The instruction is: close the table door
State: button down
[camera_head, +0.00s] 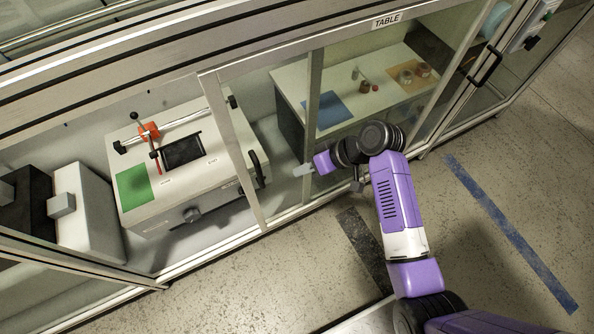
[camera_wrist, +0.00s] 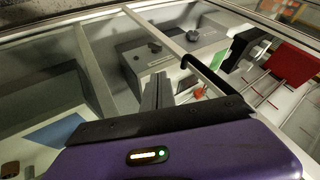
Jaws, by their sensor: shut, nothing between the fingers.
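The table door is a glass panel in a pale metal frame (camera_head: 233,150) on the long cabinet, under the TABLE sign (camera_head: 387,20). Its black bar handle (camera_head: 258,168) is at the frame post; the handle also shows in the wrist view (camera_wrist: 208,75). My gripper (camera_head: 301,170) is shut and empty, to the right of the handle and apart from it. In the wrist view my gripper's fingers (camera_wrist: 157,92) are between two frame posts, left of the handle. I cannot tell how far the door stands open, or whether the fingertips touch the glass.
Left inside the cabinet is a white machine (camera_head: 180,160) with a green patch and red clamp. Right inside is a white table (camera_head: 345,80) with a blue mat (camera_head: 333,108) and small items. Another black door handle (camera_head: 487,65) is farther right. The floor (camera_head: 480,260) in front is clear.

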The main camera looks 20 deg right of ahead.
jog(key=w+a+f, duration=0.2)
jog(key=a+f, duration=0.3)
jog(key=a, duration=0.2)
jog(key=shift+w+a, duration=0.35)
jog(key=s+a+b, duration=0.2)
jog(key=a+b, duration=0.7)
jog(key=a, duration=4.1)
jog(key=shift+s+r, duration=0.15)
jog(key=shift+s, duration=0.1)
jog(key=shift+a, duration=0.1)
